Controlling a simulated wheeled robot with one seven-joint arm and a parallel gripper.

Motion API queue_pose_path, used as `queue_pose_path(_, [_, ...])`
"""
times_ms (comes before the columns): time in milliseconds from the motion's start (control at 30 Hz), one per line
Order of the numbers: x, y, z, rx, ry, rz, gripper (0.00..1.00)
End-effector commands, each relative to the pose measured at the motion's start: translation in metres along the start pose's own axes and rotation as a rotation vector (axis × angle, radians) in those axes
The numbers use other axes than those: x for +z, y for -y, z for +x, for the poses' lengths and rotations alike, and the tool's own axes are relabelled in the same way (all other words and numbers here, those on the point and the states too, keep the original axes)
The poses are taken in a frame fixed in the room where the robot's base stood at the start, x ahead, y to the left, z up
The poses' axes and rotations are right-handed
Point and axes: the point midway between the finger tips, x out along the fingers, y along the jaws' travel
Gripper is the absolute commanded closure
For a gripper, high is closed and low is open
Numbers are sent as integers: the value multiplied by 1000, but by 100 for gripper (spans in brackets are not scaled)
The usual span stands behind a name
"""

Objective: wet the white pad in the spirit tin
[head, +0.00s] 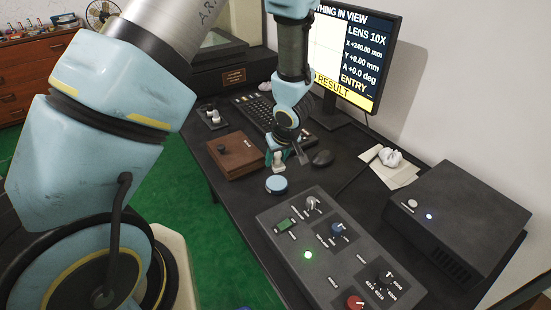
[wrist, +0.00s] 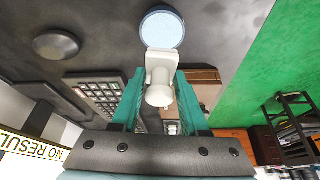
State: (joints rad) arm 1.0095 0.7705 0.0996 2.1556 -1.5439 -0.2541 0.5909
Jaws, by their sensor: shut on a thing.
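My gripper (head: 279,155) is shut on a small white pad piece (head: 279,166) above the black bench. In the wrist view the white pad (wrist: 160,62) sits between the two teal fingers, with a pale rounded end toward the palm. A round tin with a light blue top (head: 276,184), which looks like the spirit tin, stands on the bench just in front of the gripper. In the wrist view the tin (wrist: 162,28) lies just beyond the pad's far end and overlaps it in the picture. I cannot tell whether they touch.
A control box with knobs (head: 327,247) stands close in front of the tin. The keyboard (head: 255,110) and monitor (head: 350,50) are behind.

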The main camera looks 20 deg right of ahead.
Motion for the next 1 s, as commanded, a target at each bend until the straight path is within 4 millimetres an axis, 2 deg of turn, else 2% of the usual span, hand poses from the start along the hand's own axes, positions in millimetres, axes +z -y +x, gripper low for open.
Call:
queue_pose_path(500, [19, 0, 46, 0, 0, 1, 100])
queue_pose_path(667, [21, 0, 52, 0, 0, -1, 100])
queue_pose_path(1000, [21, 0, 51, 0, 0, 0, 100])
